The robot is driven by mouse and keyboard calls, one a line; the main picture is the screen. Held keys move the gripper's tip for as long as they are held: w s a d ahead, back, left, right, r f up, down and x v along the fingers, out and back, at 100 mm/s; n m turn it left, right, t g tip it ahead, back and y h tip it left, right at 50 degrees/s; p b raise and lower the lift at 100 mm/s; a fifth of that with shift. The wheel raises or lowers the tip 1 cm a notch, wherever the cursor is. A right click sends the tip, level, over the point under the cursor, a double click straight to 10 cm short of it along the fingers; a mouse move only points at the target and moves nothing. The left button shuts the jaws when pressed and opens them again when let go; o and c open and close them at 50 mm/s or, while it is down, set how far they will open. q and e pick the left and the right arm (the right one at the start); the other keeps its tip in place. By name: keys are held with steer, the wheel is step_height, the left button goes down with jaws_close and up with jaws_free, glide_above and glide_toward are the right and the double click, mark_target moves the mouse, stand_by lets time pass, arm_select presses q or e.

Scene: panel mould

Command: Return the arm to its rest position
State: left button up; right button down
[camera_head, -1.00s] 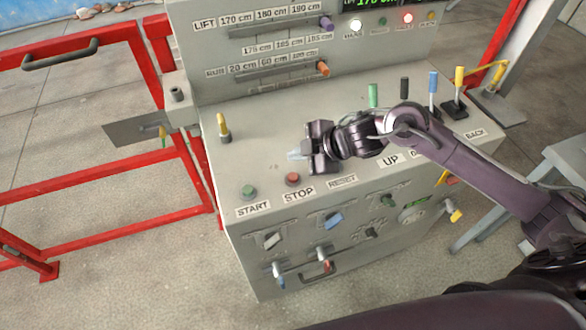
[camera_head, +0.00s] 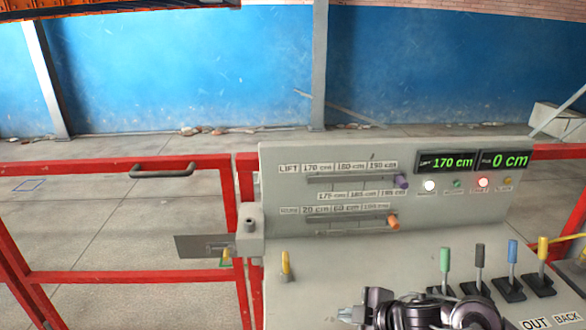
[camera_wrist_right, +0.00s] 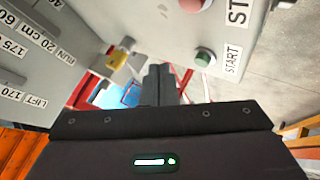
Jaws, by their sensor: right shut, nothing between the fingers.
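My right gripper (camera_head: 352,313) is at the bottom edge of the head view, over the console's sloping top, left of the green lever (camera_head: 445,262). Its arm shows only in part. In the right wrist view the dark fingers (camera_wrist_right: 160,82) are together with nothing between them. Beyond them are the green START button (camera_wrist_right: 205,57), the red STOP button (camera_wrist_right: 193,4) and the yellow lever (camera_wrist_right: 121,54). The fingers appear clear of these. My left gripper is not in view.
The grey console (camera_head: 390,258) carries purple (camera_head: 401,181) and orange (camera_head: 393,222) slider knobs. Black (camera_head: 479,255), blue (camera_head: 512,252) and yellow (camera_head: 542,249) levers stand at right. Displays (camera_head: 473,161) read 170 cm and 0 cm. A red fence (camera_head: 130,277) stands left.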

steer(key=s+a+m+t+h, duration=0.1)
steer(key=s+a+m+t, duration=0.1)
steer(key=s+a+m, duration=0.15)
steer(key=s+d+f+m+g+h, duration=0.2)
steer(key=s+d+m+g+h, duration=0.15)
steer(key=s+m, duration=0.35)
steer(key=s+d+f+m+g+h, duration=0.2)
steer(key=s+d+m, duration=0.25)
steer(key=s, duration=0.35)
steer(key=s+d+f+g+b, duration=0.1)
steer(key=s+f+b, duration=0.1)
steer(key=f, duration=1.6)
steer(key=s+f+g+b, duration=0.1)
steer(key=s+f+b, duration=0.1)
steer(key=f, duration=1.6)
steer(key=s+d+f+g+b, duration=0.1)
steer(key=s+d+f+b, duration=0.2)
steer(key=s+f, duration=1.5)
steer(key=shift+s+d+f, duration=0.2)
steer(key=shift+d+f, duration=0.15)
steer(key=shift+f, duration=0.2)
